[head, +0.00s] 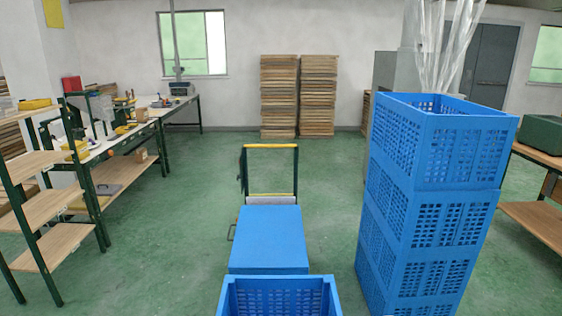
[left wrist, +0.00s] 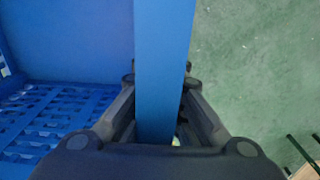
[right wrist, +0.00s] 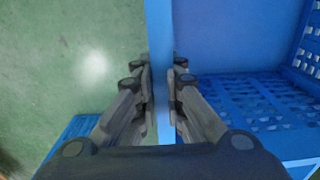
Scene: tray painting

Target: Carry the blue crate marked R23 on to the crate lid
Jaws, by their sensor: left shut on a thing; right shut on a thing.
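A blue crate (head: 278,298) with an open top and slatted walls shows at the bottom edge of the head view, partly cut off. No R23 mark is readable. My left gripper (left wrist: 160,82) is shut on one wall of the crate (left wrist: 70,45), one finger inside and one outside. My right gripper (right wrist: 160,82) is shut on another wall of the crate (right wrist: 225,40) in the same way. The crate looks empty where its slatted floor shows. The flat blue crate lid (head: 268,238) lies just beyond the crate in the head view, on a trolley with a yellow-topped handle (head: 270,147).
A tall stack of blue crates (head: 430,210) stands close on the right, with clear plastic tubes or film (head: 440,50) above it. A shelf rack (head: 50,210) and workbenches (head: 130,135) line the left. Wooden stacks (head: 280,95) stand at the back wall. Green floor is clear around the trolley.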

